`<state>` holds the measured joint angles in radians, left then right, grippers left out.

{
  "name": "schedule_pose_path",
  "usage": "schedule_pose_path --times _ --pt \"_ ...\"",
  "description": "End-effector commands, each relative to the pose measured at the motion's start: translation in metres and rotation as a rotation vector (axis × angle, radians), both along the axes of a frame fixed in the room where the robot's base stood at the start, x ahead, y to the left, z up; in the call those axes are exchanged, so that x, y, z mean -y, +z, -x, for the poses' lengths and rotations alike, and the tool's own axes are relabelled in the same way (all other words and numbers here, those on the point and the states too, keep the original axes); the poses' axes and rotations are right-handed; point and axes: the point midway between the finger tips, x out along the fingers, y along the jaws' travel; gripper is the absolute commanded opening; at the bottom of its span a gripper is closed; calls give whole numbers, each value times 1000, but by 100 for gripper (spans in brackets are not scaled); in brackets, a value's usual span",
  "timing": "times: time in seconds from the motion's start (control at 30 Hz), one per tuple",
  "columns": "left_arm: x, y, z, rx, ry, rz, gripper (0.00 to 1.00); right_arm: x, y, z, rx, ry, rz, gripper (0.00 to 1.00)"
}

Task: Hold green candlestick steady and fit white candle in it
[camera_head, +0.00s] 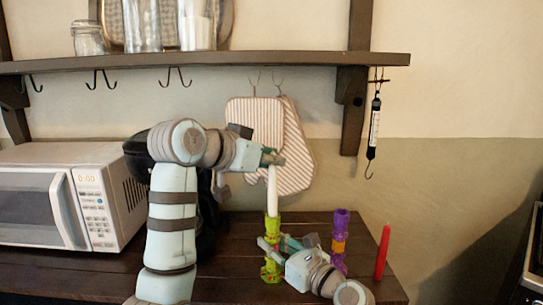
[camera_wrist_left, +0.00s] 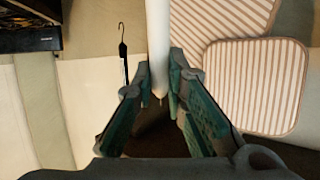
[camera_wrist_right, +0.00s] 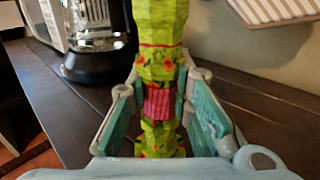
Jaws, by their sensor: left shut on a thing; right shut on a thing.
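The white candle (camera_head: 272,192) is upright above the green candlestick (camera_head: 272,232) in the head view. Its lower end meets the candlestick's top there; I cannot tell whether it sits inside. My left gripper (camera_head: 273,158) is shut on the white candle near its upper end. The left wrist view shows the candle (camera_wrist_left: 158,45) with its wick between the fingers of the left gripper (camera_wrist_left: 160,95). My right gripper (camera_head: 272,243) is shut around the green candlestick's middle. The right wrist view shows the candlestick (camera_wrist_right: 160,65), green with a pink band, between the fingers of the right gripper (camera_wrist_right: 160,103).
A purple and orange candlestick (camera_head: 340,240) and a red candle (camera_head: 382,252) stand to the right on the dark table (camera_head: 310,222). A microwave (camera_head: 70,195) is at the left. A shelf (camera_head: 210,60) and hanging striped pot holders (camera_head: 255,120) are behind.

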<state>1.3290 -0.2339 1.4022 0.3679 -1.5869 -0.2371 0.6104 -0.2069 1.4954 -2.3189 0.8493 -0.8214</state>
Motion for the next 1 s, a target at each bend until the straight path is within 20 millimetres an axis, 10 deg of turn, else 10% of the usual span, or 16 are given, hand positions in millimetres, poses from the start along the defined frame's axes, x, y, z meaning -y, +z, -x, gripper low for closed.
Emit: schedule_pose_path --times 0.57,0.73,1.0 --pt "0 -15 0 -1 0 -1 0 0 0 0 0 0 0 0" --pt "0 -15 0 0 0 0 35 0 0 0 0 0 0 0" --pt "0 -15 0 -1 0 -1 36 0 0 0 0 0 0 0"
